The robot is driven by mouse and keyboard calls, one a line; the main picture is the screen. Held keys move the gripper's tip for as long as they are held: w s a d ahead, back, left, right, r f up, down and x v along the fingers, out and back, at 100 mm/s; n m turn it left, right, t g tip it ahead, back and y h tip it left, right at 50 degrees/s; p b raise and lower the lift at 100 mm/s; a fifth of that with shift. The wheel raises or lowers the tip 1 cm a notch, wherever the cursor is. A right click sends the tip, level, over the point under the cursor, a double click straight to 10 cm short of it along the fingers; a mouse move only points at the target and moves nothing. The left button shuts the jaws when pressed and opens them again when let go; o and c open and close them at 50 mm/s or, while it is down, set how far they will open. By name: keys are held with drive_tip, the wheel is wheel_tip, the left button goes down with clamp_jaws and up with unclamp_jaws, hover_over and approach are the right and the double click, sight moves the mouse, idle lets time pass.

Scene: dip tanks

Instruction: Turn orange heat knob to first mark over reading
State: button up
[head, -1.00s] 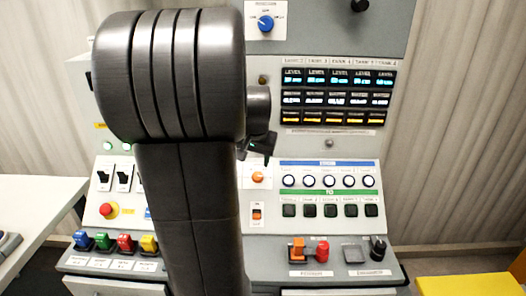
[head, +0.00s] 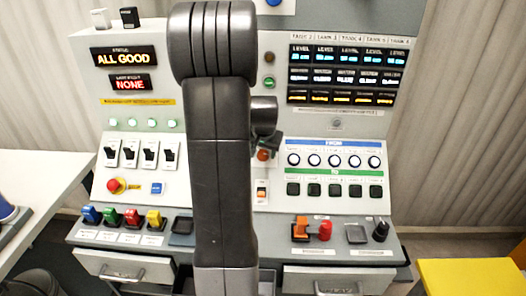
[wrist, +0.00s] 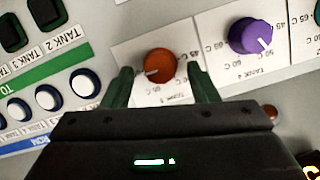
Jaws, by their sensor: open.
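The orange heat knob (wrist: 160,65) sits on a white label plate in the wrist view, which looks upside down. Its pale pointer line points to the lower left there, towards printed temperature marks. My gripper (wrist: 161,72) is open, with one dark green finger on each side of the knob; whether either touches it I cannot tell. In the head view the orange knob (head: 264,155) shows just below my gripper (head: 270,143), partly covered. The yellow readings (head: 346,98) on the display are too small to read.
A purple knob (wrist: 250,36) is close beside the orange one. A row of white-faced knobs (head: 333,160) and dark buttons (head: 333,190) lies to the right in the head view. A rocker switch (head: 262,193) is just below. A sign reads "ALL GOOD" (head: 124,58).

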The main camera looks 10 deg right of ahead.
drive_tip(key=shift+w+f, duration=0.2)
drive_tip(key=shift+f, duration=0.25)
drive_tip(key=c, duration=1)
